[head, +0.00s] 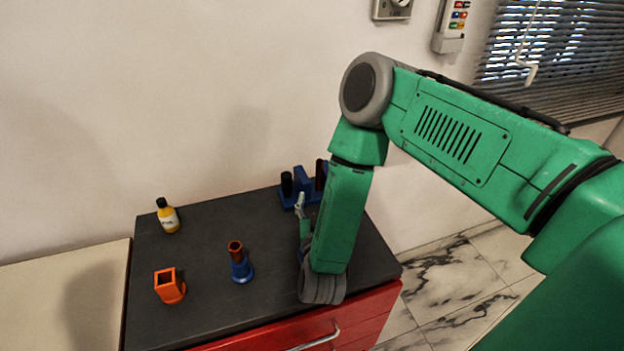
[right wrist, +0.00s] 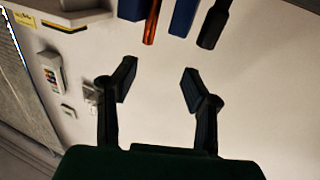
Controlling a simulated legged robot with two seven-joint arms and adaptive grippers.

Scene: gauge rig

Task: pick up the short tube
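A blue rig (head: 304,183) stands at the back right of the dark tabletop. It holds a black tube (head: 286,184) and a dark reddish tube (head: 321,172), partly hidden by my arm. A brown-orange tube (head: 236,247) stands upright in a small blue base (head: 241,269) mid-table. Which one is the short tube I cannot tell for sure. My right gripper (right wrist: 158,84) is open and empty in the right wrist view. The reddish tube (right wrist: 152,22), a blue post (right wrist: 184,16) and the black tube (right wrist: 214,24) show beyond its fingertips, apart from them. My left gripper is out of view.
An orange square-mouthed holder (head: 170,287) stands at the front left, and a yellow bottle (head: 168,217) at the back left. The dark tabletop (head: 200,250) is clear between them. A wall rises behind; a red drawer front (head: 320,328) lies below.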

